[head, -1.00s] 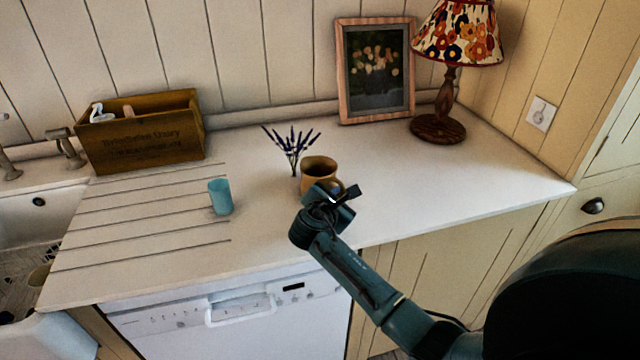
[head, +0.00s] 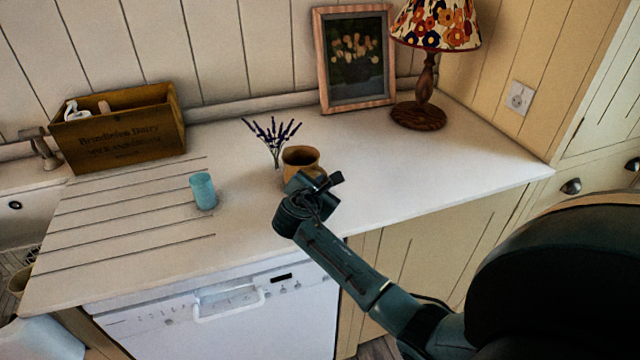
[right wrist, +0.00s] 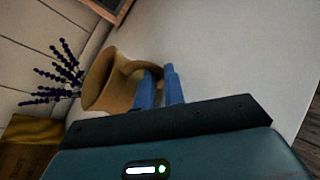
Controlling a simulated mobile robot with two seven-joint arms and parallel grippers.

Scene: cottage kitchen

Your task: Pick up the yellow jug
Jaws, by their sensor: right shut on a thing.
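The yellow jug (head: 301,157), a mustard-brown pot with a round open mouth, is on the white counter near its front, or very close above it; its base is hidden behind my gripper. My right gripper (head: 316,182) reaches it from the front right. In the right wrist view the jug (right wrist: 104,82) shows with its handle toward me, and the two blue fingers of the right gripper (right wrist: 160,87) are shut on the handle. My left gripper is in neither view.
Lavender sprigs (head: 273,136) stand just left of the jug. A blue cup (head: 203,191) is farther left, and a wooden box (head: 120,136) stands behind it. A picture frame (head: 355,62) and a lamp (head: 424,95) are at the back. The counter right of the jug is clear.

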